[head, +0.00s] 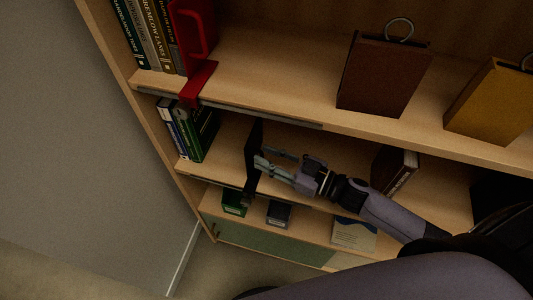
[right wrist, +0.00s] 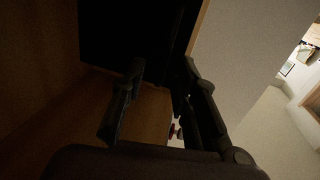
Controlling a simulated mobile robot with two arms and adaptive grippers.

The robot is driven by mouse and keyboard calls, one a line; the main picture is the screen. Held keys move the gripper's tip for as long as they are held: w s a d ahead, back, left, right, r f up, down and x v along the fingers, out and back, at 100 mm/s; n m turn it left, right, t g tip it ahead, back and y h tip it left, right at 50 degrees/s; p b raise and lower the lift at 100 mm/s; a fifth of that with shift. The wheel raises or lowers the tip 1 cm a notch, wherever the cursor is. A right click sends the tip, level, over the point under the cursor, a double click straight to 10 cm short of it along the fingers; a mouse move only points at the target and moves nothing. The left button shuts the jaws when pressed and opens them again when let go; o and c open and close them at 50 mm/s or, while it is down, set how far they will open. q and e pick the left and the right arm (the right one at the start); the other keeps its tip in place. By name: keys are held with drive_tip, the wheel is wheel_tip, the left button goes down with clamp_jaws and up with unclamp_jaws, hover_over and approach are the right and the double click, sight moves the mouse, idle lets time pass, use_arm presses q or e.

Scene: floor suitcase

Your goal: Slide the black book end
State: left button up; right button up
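The black book end (head: 252,150) is a thin dark upright plate on the middle shelf, standing to the right of a short row of books (head: 203,133), with a gap between. My right gripper (head: 262,166) reaches in from the right, with its fingertips at the right face of the plate. In the right wrist view the fingers (right wrist: 162,70) are spread apart, and the dark plate (right wrist: 125,35) fills the space ahead of them. I cannot tell whether the fingertips touch it. My left gripper is out of view.
A red book end (head: 199,83) holds books on the upper shelf, where a brown binder (head: 384,75) and a yellow binder (head: 492,103) also stand. A dark book (head: 394,172) leans on the middle shelf behind my arm. Small boxes (head: 278,214) sit below.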

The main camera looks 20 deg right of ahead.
drive_tip(key=shift+w+a, duration=0.2)
drive_tip(key=shift+a, duration=0.1)
drive_tip(key=shift+c, duration=0.3)
clamp_jaws()
drive_tip(key=shift+w+r, duration=0.1)
idle(0.4)
